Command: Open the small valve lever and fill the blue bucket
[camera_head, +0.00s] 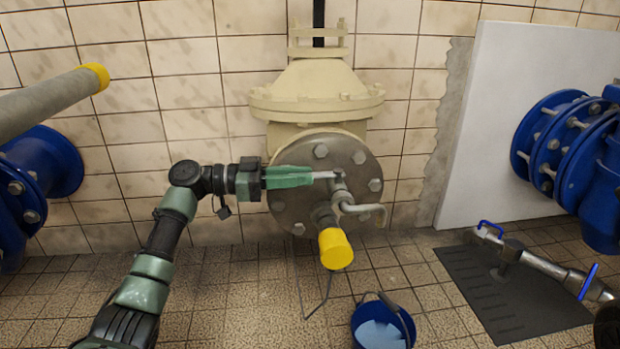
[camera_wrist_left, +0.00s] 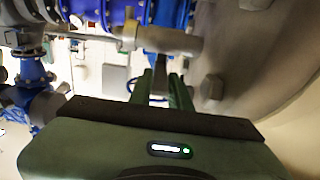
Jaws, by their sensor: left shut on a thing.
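A round grey flange (camera_head: 290,205) with bolts stands at the front of the cream valve body (camera_head: 315,85). A small metal valve with a bent metal tube (camera_head: 368,210) sticks out from it. My left gripper (camera_head: 322,175) reaches in from the left and is shut on the small valve lever (camera_head: 336,182) at the flange. In the left wrist view the fingers (camera_wrist_left: 160,88) are close together, with a metal part at their tips. The blue bucket (camera_head: 371,330) stands on the floor below, slightly right; its inside looks pale blue, and I cannot tell whether that is water.
A yellow-capped pipe end (camera_head: 335,248) juts out below the small valve. Blue pipe flanges stand at the left (camera_head: 45,165) and right (camera_head: 545,140). A metal pipe with blue handles (camera_head: 540,263) lies over a dark mat (camera_head: 500,300). Tiled floor at centre left is clear.

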